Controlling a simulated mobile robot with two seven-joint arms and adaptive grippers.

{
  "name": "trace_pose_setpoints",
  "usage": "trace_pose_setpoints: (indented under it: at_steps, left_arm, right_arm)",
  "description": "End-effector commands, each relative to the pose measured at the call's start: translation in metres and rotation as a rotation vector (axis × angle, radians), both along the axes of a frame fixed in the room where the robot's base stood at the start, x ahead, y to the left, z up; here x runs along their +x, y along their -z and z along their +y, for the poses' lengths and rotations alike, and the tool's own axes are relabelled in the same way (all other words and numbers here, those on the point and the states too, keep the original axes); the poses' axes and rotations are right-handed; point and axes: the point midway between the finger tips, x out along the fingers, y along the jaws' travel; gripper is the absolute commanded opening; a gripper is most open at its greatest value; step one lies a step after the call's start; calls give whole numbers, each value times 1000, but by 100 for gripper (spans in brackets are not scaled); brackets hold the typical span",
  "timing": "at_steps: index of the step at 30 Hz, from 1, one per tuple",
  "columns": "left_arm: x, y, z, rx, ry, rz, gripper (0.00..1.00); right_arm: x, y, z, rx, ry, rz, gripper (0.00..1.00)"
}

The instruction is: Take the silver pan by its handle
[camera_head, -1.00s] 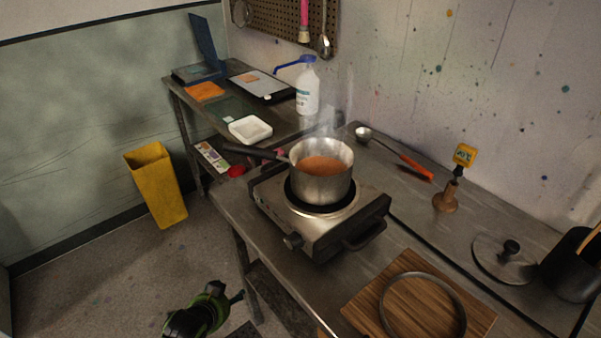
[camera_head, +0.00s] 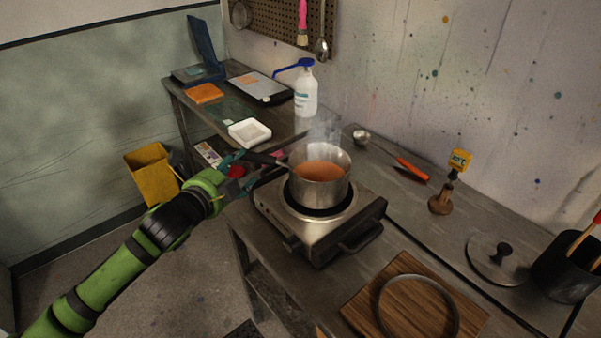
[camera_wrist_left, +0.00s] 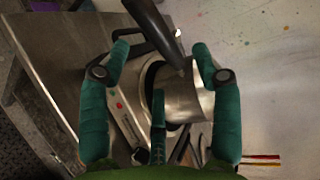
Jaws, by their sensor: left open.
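The silver pan (camera_head: 322,190) stands on the hot plate, holding orange-brown liquid, with steam rising. Its black handle (camera_head: 264,159) points left in the head view, partly hidden by my left gripper (camera_head: 243,166). That gripper is open at the handle, its arm coming in from the lower left. In the left wrist view, the dark handle (camera_wrist_left: 152,22) runs between the two spread green fingers (camera_wrist_left: 160,48), with a gap on each side. The pan's metal side (camera_wrist_left: 183,98) shows behind them. My right gripper is not in view.
The hot plate (camera_head: 318,236) sits on the metal bench. A wooden board with a ring (camera_head: 371,304) lies in front. A yellow bin (camera_head: 152,178) stands left.

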Motion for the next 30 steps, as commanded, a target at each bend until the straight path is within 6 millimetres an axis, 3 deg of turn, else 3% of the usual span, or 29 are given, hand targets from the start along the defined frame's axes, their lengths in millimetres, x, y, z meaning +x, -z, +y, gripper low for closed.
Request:
trace_pose_setpoints:
  at_steps: [18,29,30]
  left_arm:
    - [56,14,-19,-1,1,-1,64]
    - [63,17,-22,0,2,-1,64]
    - [63,17,-22,-1,2,0,56]
  right_arm:
    - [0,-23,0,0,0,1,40]
    - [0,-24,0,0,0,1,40]
    - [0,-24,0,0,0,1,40]
